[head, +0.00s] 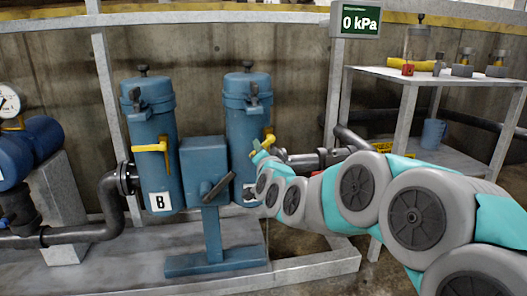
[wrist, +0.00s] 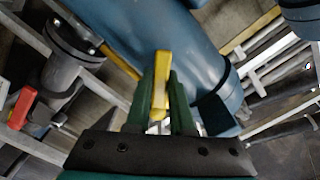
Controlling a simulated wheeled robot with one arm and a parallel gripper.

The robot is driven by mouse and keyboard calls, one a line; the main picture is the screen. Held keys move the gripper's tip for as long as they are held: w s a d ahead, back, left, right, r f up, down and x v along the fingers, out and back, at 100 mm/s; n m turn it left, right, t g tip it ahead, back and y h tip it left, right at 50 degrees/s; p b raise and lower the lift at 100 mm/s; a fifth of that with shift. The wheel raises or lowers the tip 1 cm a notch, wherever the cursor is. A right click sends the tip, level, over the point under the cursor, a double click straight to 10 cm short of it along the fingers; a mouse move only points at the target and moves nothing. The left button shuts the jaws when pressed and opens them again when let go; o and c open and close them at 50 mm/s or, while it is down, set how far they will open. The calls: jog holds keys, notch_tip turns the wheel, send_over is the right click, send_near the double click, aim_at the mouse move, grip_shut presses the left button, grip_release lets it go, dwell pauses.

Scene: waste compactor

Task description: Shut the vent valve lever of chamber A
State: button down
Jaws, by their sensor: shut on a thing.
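Two blue chambers stand side by side in the head view. The left one (head: 152,185) is labelled B; the right one (head: 248,118) has its label mostly hidden by my arm. A yellow lever (head: 269,138) shows at the right chamber's side, beside my gripper (head: 260,155). In the wrist view, the green fingers of my gripper (wrist: 163,92) are shut on this yellow lever (wrist: 162,72), with the blue chamber body (wrist: 185,38) just behind. The lever's pivot is hidden. Chamber B's yellow lever (head: 150,147) lies roughly level.
A blue box on a stand (head: 206,165) with a dark handle is between the chambers. A display (head: 360,20) reads 0 kPa. A shelf (head: 430,76) with small items stands at the right. A red handle (wrist: 22,108) is at the wrist view's left. Pipes and frame rails surround the chambers.

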jog(key=m, duration=0.1)
jog(key=r+m, duration=0.1)
jog(key=m, duration=0.2)
jog(key=shift+s+a+r+m, duration=0.15)
jog(key=shift+a+m, duration=0.15)
jog(key=shift+a, duration=0.1)
jog(key=shift+a+r+m+p, duration=0.1)
jog(key=shift+r+m+p, duration=0.15)
jog(key=shift+m, duration=0.65)
jog(key=shift+r+m+p, duration=0.1)
jog(key=shift+r+m, duration=0.15)
jog(key=shift+m, duration=0.65)
jog(key=c, duration=0.8)
grip_release()
jog(key=shift+r, duration=0.1)
jog(key=shift+v, duration=3.9)
jog(key=shift+r+p, duration=0.1)
jog(key=shift+p, duration=0.2)
